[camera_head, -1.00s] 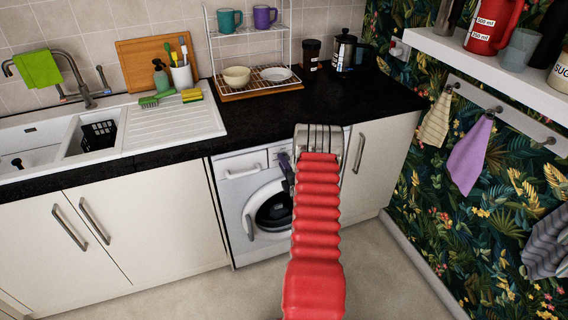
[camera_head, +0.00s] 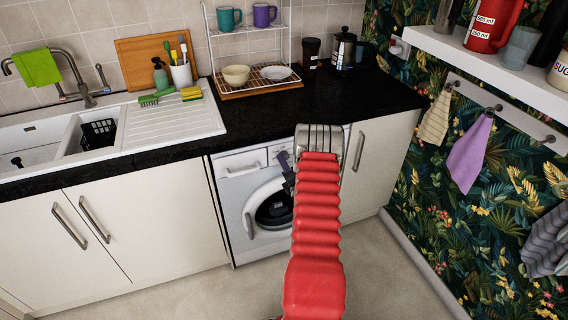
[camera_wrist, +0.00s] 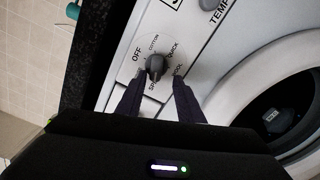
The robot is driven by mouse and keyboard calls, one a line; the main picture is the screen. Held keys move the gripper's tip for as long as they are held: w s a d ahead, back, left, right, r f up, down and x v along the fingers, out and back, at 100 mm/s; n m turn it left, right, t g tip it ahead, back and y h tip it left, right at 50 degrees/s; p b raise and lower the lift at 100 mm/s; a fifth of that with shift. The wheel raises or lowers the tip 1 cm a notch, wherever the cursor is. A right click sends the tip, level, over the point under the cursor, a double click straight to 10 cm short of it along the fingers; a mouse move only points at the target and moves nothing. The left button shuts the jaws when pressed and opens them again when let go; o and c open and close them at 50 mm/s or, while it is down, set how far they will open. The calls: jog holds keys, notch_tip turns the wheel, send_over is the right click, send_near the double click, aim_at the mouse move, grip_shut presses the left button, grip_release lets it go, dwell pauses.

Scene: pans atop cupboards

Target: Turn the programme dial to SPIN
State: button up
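The white washing machine (camera_head: 228,166) stands under the black worktop. In the wrist view its dark round programme dial (camera_wrist: 156,65) sits on a white panel, ringed by OFF, COTTON, QUICK, a partly hidden label that seems to be WOOL, and SPIN at the lower side. I cannot tell for certain which word the dial points at. My gripper (camera_wrist: 157,82) is open, its two dark fingers apart, with their tips just below and either side of the dial. I see no clear contact. In the head view my red arm covers much of the machine's right side.
The round door (camera_wrist: 285,105) is shut, right of the dial in the wrist view. A second knob (camera_wrist: 209,4) marked TEMP is at the top edge. The worktop (camera_head: 260,116) overhangs the panel. Cupboards (camera_head: 130,215) flank the machine; the floor in front is clear.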

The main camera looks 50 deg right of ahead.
jog(key=shift+w+r, duration=0.1)
jog(key=shift+r, duration=0.1)
jog(key=v, duration=1.4)
jog(key=shift+f, duration=0.2)
dwell(0.4)
